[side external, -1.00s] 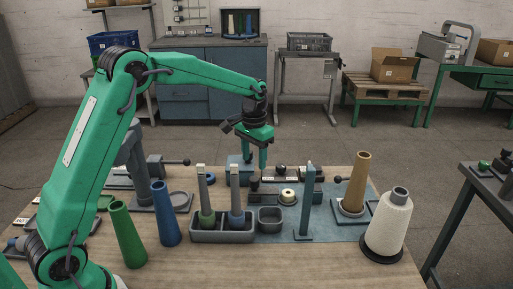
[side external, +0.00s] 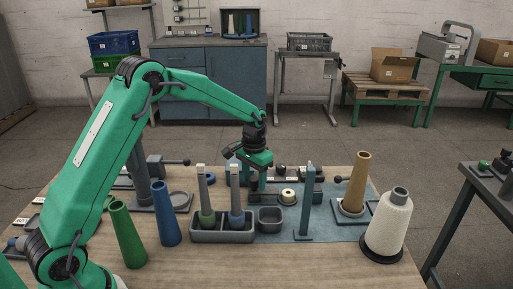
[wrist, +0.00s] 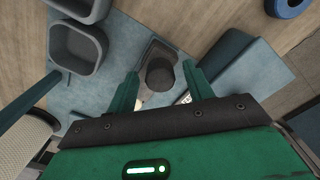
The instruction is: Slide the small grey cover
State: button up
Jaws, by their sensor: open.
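In the wrist view a dark grey round knob (wrist: 160,74) stands on a small grey plate between my fingertips; I take it for the small grey cover. In the side view my fingers partly hide this spot. My gripper (side external: 257,184) is low over the blue-grey mat (side external: 335,222), pointing down. It is open, with one finger on each side of the knob and a gap visible on both sides. I cannot tell whether a finger touches the knob.
A grey twin tray (side external: 222,237) with two spindles and a small grey bin (side external: 270,224) stand in front. A blue-grey block (wrist: 243,92) lies close right of my fingers. A green post (side external: 307,205), tan cone (side external: 354,182) and white yarn cone (side external: 389,225) stand to the right.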

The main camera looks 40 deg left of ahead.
aim_at(272, 189)
grip_shut()
jog(key=shift+w+d+r, duration=0.1)
jog(key=shift+w+d, duration=1.85)
jog(key=shift+w, duration=0.1)
jog(key=shift+c, duration=0.3)
grip_release()
jog(key=shift+o, duration=0.3)
jog(key=shift+s+r, duration=0.1)
